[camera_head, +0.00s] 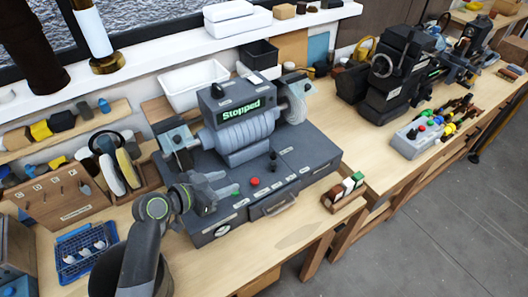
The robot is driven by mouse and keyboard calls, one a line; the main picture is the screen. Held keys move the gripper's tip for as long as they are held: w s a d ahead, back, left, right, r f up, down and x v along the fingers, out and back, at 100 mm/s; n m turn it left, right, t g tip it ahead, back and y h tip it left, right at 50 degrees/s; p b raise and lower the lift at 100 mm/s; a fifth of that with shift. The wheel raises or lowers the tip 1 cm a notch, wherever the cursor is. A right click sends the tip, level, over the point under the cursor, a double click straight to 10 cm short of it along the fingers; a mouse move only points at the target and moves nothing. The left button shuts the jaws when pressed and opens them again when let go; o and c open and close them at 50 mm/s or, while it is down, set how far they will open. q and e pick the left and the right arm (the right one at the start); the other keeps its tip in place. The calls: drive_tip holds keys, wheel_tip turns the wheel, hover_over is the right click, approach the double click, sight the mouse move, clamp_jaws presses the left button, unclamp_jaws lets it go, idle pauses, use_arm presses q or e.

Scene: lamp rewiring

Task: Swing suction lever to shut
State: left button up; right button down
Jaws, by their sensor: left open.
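A grey bench machine (310,148) stands on the wooden bench, its display (241,109) reading "Stopped" in green. A short upright black-knobbed lever (273,163) stands on its deck, right of the red button (255,182); I cannot read its label, so I cannot confirm it is the suction lever. My left gripper (230,183) reaches in from the left over the deck's front left part. Its two fingers are apart and empty, near a small green button, left of the red button and apart from the black lever. My right gripper is not in view.
A drawer handle (280,203) sticks out of the machine's front. A small block rack (343,191) stands at its right. A blue wire basket (82,249) and a wooden tool rack (62,197) are at left. A dark machine (398,85) stands farther right.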

sight(271, 165)
use_arm(q)
drive_tip(key=x, duration=0.5)
drive_tip(key=shift+d+r, duration=0.15)
drive_tip(key=shift+d, duration=0.15)
drive_tip(key=shift+b+x, duration=0.75)
drive_tip(key=shift+x, duration=0.3)
drive_tip(key=b+x, duration=0.4)
drive_tip(key=x, duration=0.5)
drive_tip(key=shift+w+a, duration=0.2)
drive_tip(key=shift+w+d+f+b, duration=0.25)
drive_tip(key=shift+w+f+b, duration=0.05)
drive_tip(key=shift+b, duration=0.1)
clamp_jaws()
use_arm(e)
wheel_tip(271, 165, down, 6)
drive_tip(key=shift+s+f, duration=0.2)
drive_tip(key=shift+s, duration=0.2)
